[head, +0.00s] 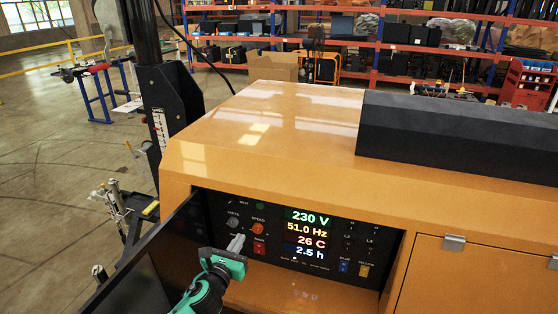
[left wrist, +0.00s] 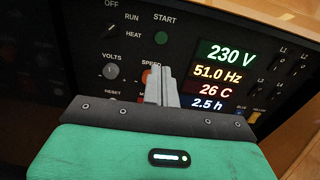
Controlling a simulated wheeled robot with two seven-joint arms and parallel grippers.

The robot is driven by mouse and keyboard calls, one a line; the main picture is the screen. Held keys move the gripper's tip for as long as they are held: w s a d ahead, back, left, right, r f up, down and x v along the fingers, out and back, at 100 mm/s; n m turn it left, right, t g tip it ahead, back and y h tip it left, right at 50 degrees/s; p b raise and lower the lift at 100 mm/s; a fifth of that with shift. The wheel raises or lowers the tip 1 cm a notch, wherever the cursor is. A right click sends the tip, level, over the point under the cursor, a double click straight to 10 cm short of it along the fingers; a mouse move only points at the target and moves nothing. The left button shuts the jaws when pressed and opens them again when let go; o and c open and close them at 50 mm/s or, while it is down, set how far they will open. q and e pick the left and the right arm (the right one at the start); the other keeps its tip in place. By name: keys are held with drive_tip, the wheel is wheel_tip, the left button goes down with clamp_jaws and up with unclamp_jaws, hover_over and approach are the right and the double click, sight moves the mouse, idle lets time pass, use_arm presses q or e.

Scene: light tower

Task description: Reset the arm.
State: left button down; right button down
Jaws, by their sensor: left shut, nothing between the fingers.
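My left gripper (head: 237,243) is shut and empty, in front of the black control panel (head: 318,265) set into the orange machine. In the left wrist view its closed fingers (left wrist: 161,88) cover part of the SPEED knob (left wrist: 149,76). Whether the fingertips touch the panel I cannot tell. The lit display (head: 307,233) reads 230 V, 51.0 Hz, 26 C and 2.5 h. The VOLTS knob (left wrist: 111,72), a green START button (left wrist: 161,38) and a RUN/HEAT switch (left wrist: 112,31) show beside it. My right gripper is not in view.
The orange machine housing (head: 260,130) surrounds the recessed panel. A dark open door (head: 150,255) stands at the panel's left. A black mast (head: 165,90) rises at the left. Shelves (head: 380,45) stand far behind, and open floor (head: 50,180) lies to the left.

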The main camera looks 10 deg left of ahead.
use_arm(q)
drive_tip(key=s+a+f+n+g+y, duration=0.2)
drive_tip(key=s+f+n+g+y, duration=0.15)
drive_tip(key=s+n, duration=0.65)
drive_tip(key=s+a+f+n+g+y, duration=0.2)
drive_tip(key=s+f+n+g, duration=0.15)
drive_tip(key=s+n, duration=0.6)
drive_tip(key=s+f+n+g+h, duration=0.25)
drive_tip(key=s+n+g, duration=0.45)
drive_tip(key=s+n, duration=1.1)
wheel_tip(320, 180, down, 32)
drive_tip(key=m+g+b, duration=0.1)
drive_tip(key=m+b, duration=0.1)
drive_tip(key=s+a+f+g+b, duration=0.1)
drive_tip(key=s+a+f+b, duration=0.1)
drive_tip(key=s+f, duration=1.8)
wheel_tip(320, 180, down, 3)
drive_tip(key=shift+s+a+r+g, duration=0.1)
drive_tip(key=shift+s+a+g, duration=0.2)
drive_tip(key=shift+a, duration=0.2)
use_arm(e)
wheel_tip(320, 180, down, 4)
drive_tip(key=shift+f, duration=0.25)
